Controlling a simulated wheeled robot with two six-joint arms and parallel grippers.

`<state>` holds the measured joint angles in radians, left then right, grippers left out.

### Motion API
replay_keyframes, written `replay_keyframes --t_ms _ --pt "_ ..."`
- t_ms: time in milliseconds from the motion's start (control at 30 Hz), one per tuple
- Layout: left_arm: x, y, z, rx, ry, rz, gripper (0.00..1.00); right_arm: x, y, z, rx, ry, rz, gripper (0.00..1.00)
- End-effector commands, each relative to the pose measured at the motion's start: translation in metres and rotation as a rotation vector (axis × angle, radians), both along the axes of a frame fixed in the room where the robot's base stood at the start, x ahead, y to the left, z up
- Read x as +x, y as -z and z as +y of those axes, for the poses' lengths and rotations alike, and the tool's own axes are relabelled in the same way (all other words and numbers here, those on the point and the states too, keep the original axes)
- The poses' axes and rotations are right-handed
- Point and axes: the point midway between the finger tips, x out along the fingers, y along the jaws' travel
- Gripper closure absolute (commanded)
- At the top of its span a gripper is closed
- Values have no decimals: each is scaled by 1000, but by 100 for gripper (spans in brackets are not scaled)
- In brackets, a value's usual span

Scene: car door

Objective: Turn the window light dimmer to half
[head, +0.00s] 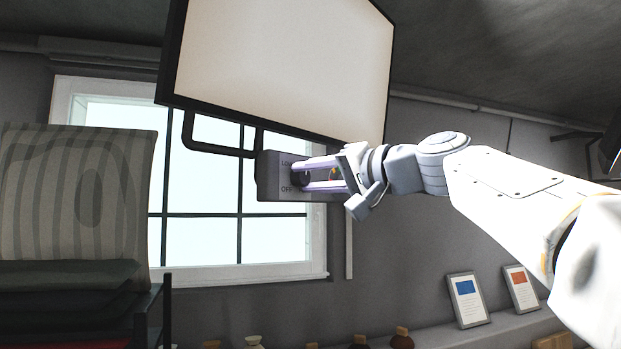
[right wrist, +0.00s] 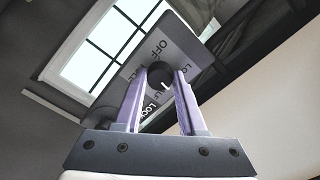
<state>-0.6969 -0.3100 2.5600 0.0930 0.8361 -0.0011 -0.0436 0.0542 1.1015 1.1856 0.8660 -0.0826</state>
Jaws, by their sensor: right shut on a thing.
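The dimmer is a grey box (head: 269,183) fixed below the panel, with a round black knob (head: 299,178) on its face. The box face (right wrist: 185,52) lies just beyond the fingertips. My left gripper is out of view.
A large pale panel (head: 285,65) with a black frame hangs above the box, with a black bar handle (head: 190,135) below it. A window (head: 200,240) is behind. A striped cushion (head: 75,200) stands at left. Framed cards (head: 467,300) and small bottles stand lower down.

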Motion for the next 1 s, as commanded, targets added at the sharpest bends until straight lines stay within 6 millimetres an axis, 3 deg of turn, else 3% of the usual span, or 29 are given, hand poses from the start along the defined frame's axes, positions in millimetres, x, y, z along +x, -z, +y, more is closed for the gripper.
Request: replay_keyframes --t_ms 500,1000 --pt "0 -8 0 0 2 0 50 0 -3 -1 305 4 326 100" --pt "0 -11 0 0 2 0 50 0 -2 -1 432 5 463 100"
